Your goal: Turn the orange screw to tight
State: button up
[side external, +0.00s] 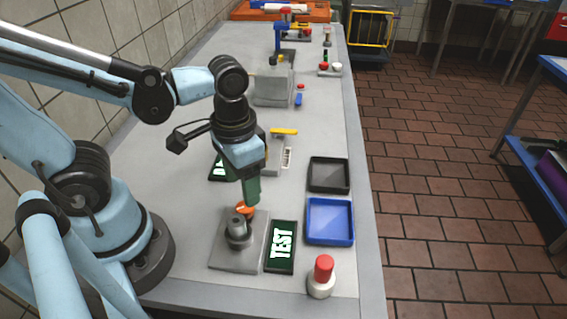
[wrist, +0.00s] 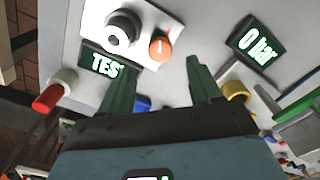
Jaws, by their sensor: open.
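The orange screw (side external: 244,208) sits at the back of a grey fixture plate (side external: 225,258), behind a grey metal cylinder (side external: 240,232). In the wrist view the screw (wrist: 161,47) is a round orange head with a pale line across it. My gripper (side external: 252,200) is just above and behind the screw in the side view, fingers pointing down. In the wrist view its green fingers (wrist: 160,72) are spread apart and empty, and the screw shows beyond the gap between their tips. I see no contact with the screw.
A TEST display (side external: 281,246) lies beside the plate, and a red-topped button (side external: 322,277) stands at the front. A blue tray (side external: 330,241) and a black tray (side external: 329,187) lie to the right. A "0 bar" display (wrist: 258,42) and a yellow handle (side external: 284,131) are nearby.

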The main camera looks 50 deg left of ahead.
aim_at(244, 207)
notch_tip(244, 207, up, 6)
jog(key=shift+r, duration=0.2)
dwell(0.3)
jog(key=shift+s+f+n, duration=0.1)
jog(key=shift+f+n, duration=0.65)
jog(key=shift+f, duration=1.25)
jog(key=shift+f+n, duration=0.7)
jog(key=shift+f, duration=1.35)
jog(key=shift+s+f+n, duration=0.1)
jog(key=shift+f+n, duration=0.65)
jog(key=shift+f, duration=1.25)
jog(key=c, duration=1)
jog(key=shift+m, duration=1.5)
jog(key=shift+c, duration=0.2)
